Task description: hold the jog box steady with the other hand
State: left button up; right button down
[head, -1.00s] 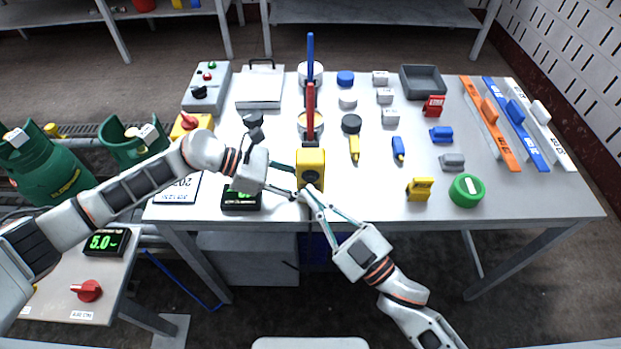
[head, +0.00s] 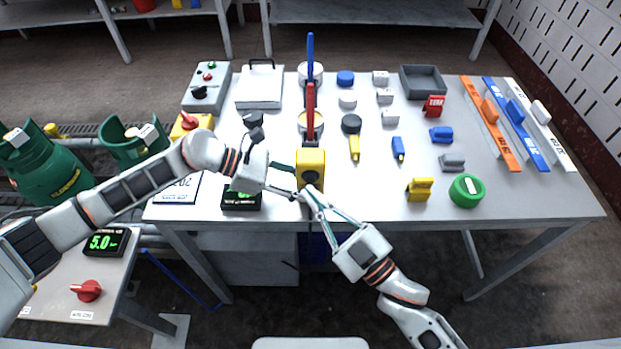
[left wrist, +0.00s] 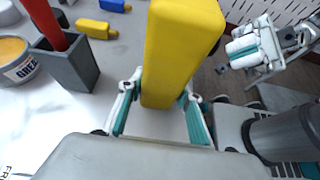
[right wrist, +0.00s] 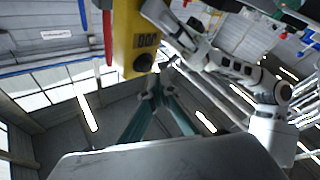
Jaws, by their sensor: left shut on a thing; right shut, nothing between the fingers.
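A red-handled brush in a grey holder (head: 311,143) stands behind the jog box. A black display (head: 241,201) is left of it. Free tabletop (head: 370,195) lies between.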

jog(key=shift+w, duration=0.1)
jog(key=shift+w, duration=0.3)
pick_arm(q)
jog(key=shift+s, duration=0.1)
pick_arm(e)
jog(key=shift+w, duration=0.45)
dwell(3.9)
jog(key=shift+s, duration=0.85)
jog(key=s, duration=0.5)
dwell(0.3)
dwell(0.8)
